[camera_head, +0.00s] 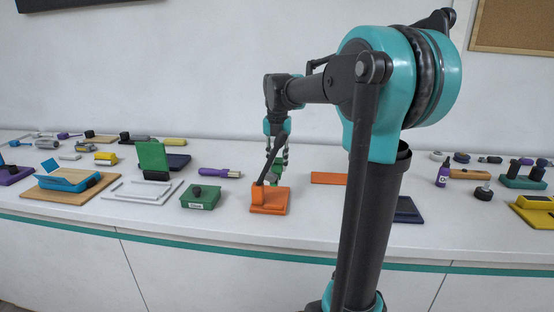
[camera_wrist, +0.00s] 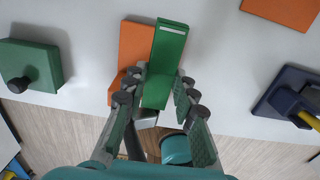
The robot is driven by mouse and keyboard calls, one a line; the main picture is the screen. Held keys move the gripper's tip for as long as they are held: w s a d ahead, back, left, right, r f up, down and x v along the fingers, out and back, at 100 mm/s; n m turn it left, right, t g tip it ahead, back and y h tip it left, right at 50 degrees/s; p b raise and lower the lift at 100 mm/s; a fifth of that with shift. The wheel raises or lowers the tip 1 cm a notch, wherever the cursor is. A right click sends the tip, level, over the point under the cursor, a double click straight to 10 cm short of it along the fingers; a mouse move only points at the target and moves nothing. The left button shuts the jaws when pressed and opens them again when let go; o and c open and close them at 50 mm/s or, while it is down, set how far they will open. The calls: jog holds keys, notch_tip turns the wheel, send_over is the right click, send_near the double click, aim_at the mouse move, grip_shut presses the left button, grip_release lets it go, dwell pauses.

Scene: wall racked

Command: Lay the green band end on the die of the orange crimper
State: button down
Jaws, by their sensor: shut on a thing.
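The orange crimper (camera_head: 268,206) stands near the front of the counter, with a dark lever rising at a slant from it. My gripper (camera_head: 277,163) points down directly over it and is shut on the green band (camera_head: 276,181). In the wrist view the green band (camera_wrist: 168,50) is a long flat piece with a pale stripe near its far end, held between my fingers (camera_wrist: 161,84). It overlaps the right side of the orange crimper (camera_wrist: 134,45). The die is hidden, and I cannot tell whether the band touches the crimper.
A green box with a black knob (camera_head: 200,196) stands left of the crimper, and a purple-handled tool (camera_head: 220,172) lies behind that box. A flat orange plate (camera_head: 329,178) lies to the right. A dark blue block (camera_head: 407,210) is farther right, partly behind my arm.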

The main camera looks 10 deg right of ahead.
send_over(278, 192)
jog(key=shift+w+a+f, duration=0.1)
jog(key=shift+w+f, duration=0.05)
jog(key=shift+f, duration=3)
jog(key=shift+f, duration=0.7)
jog(key=c, duration=1.1)
grip_release()
jog(key=shift+c, duration=0.2)
jog(key=shift+r, duration=0.1)
